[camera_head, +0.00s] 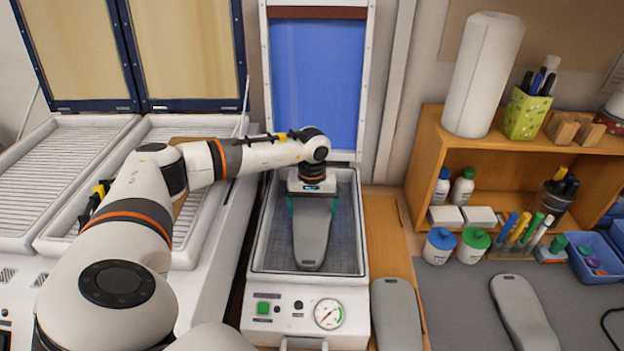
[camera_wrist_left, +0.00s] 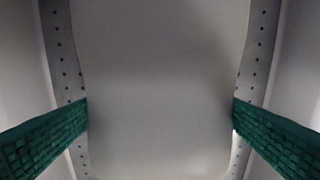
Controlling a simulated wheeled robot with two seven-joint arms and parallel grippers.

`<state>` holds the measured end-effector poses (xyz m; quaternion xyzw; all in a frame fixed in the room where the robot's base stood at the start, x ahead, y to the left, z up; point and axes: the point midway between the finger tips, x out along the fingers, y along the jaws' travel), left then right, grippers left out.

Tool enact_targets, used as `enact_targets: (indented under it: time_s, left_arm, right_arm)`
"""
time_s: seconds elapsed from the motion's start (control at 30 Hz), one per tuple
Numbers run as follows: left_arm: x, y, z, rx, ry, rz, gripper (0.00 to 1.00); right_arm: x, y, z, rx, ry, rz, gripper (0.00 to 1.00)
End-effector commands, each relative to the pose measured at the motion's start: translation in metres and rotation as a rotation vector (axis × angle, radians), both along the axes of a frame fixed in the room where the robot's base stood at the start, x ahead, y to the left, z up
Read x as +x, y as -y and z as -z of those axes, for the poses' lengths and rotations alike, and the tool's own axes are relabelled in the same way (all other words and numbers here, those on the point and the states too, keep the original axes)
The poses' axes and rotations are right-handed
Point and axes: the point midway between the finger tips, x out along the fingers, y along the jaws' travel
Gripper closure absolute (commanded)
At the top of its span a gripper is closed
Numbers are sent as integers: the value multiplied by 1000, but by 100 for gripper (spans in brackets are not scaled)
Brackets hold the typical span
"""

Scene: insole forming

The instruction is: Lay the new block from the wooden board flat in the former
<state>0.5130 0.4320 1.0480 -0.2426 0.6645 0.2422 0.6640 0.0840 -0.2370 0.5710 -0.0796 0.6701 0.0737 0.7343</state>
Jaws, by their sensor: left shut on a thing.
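A grey insole-shaped block (camera_head: 311,243) lies over the bed of the former (camera_head: 262,258), the white open-topped tray machine with a gauge. In the head view it looks flat and inside the rim; whether it touches the perforated bed is hard to tell. My left gripper (camera_head: 312,206) points down over the far part of the block, its teal fingers shut on the block's two sides. In the left wrist view the block (camera_wrist_left: 160,80) fills the space between the finger pads (camera_wrist_left: 160,115). The wooden board (camera_head: 384,225) is right of the former. My right gripper is out of view.
Another grey block (camera_head: 396,312) lies at the board's near end, and one more (camera_head: 523,312) on the dark mat (camera_head: 455,300). The former's blue-paned lid (camera_head: 315,75) stands open behind. A wooden shelf (camera_head: 425,150) with bottles and pens is at the right. White slatted trays (camera_head: 60,165) are left.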

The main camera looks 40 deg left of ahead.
Motion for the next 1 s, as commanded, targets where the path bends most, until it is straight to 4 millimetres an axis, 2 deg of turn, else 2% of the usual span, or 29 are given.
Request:
enact_targets:
  time_s: [0.83, 0.87, 0.9, 1.0]
  left_arm:
    - [0, 0, 7, 0, 1, 0, 45]
    - [1, 0, 7, 0, 1, 0, 4]
    - [0, 0, 7, 0, 1, 0, 0]
    - [0, 0, 7, 0, 1, 0, 0]
  right_arm:
    - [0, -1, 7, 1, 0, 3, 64]
    - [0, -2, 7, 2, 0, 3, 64]
    - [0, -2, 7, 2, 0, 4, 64]
    - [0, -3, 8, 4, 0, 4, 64]
